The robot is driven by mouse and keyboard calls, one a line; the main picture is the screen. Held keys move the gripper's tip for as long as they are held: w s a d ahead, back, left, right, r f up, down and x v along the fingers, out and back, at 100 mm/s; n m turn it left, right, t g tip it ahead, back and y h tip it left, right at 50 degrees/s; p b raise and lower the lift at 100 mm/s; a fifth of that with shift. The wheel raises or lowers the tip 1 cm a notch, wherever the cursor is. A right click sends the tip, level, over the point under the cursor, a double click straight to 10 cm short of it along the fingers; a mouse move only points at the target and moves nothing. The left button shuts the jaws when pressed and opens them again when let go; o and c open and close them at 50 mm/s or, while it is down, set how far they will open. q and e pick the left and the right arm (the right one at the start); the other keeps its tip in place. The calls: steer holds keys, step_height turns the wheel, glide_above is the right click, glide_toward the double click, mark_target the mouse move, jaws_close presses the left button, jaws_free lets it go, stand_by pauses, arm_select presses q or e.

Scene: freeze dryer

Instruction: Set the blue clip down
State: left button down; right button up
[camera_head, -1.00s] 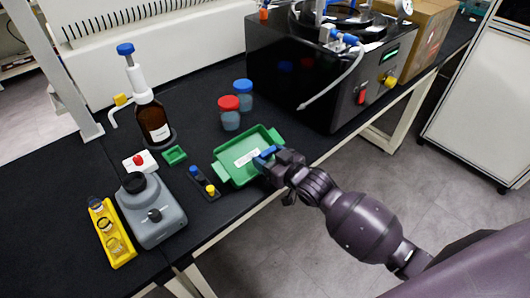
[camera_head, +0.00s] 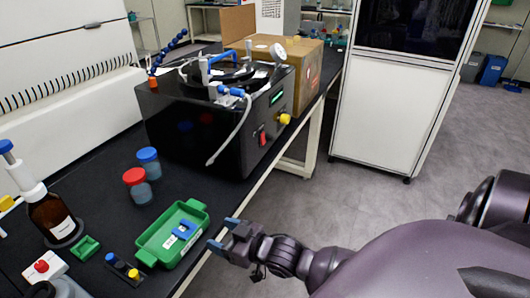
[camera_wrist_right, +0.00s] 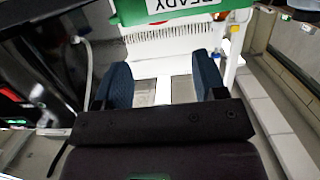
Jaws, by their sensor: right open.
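The blue clip (camera_head: 184,230) lies in the green tray (camera_head: 153,243), on the tray's inner floor beside its white label. My right gripper (camera_head: 222,234) is open and empty just to the right of the tray, apart from the clip. In the right wrist view its two blue fingertips (camera_wrist_right: 164,88) stand apart with nothing between them. The green tray with its "READY" label (camera_wrist_right: 185,8) shows at the top of that view. The clip is not visible there. My left gripper is not in view.
The black freeze dryer (camera_head: 205,130) stands behind the tray with a hose hanging down. Red-capped (camera_head: 137,188) and blue-capped (camera_head: 149,164) bottles stand behind the tray. A brown dispenser bottle (camera_head: 52,217) is at left. The bench's front edge runs close beside the tray; open floor lies right.

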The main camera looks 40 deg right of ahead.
steer(key=s+d+f+m+g+h, duration=0.2)
steer(key=s+d+f+g+h, duration=0.1)
steer(key=s+f, duration=0.9)
steer(key=s+g+h, duration=0.1)
steer(key=s+h, duration=0.1)
steer(key=s, duration=0.2)
steer(key=shift+d+f+m, duration=0.15)
steer(key=shift+f+m, duration=0.05)
steer(key=shift+m, duration=0.2)
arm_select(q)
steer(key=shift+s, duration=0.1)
arm_select(e)
steer(key=shift+s, duration=0.2)
